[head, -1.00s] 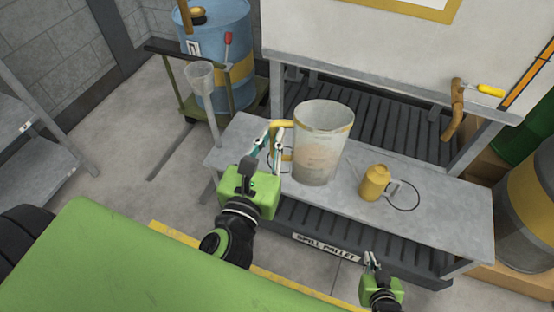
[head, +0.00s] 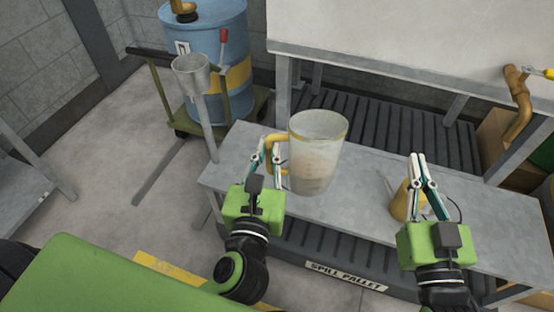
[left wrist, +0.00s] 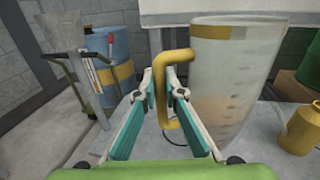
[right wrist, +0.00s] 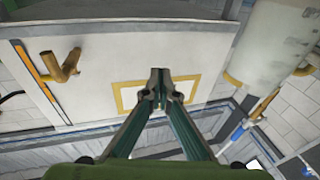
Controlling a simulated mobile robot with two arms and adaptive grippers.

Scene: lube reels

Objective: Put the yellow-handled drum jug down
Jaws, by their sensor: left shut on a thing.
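The drum jug (head: 317,155) is tall and translucent, with a yellow rim band and a brownish tint lower down. It is upright over the front part of the grey bench (head: 350,207). I cannot tell whether its base touches the bench. My left gripper (head: 268,146) is shut on the jug's yellow handle (left wrist: 162,92), at the jug's left side. My right gripper (head: 418,158) has its fingertips together, empty, right of the jug and in front of a small yellow can. In the right wrist view the jug (right wrist: 275,45) shows at the upper right.
The small yellow can (head: 400,204) is partly hidden by my right gripper. A blue drum (head: 205,60) on a trolley and a grey funnel (head: 192,76) stand at the back left. A spill pallet (head: 346,277) lies below the bench. The bench's left end is clear.

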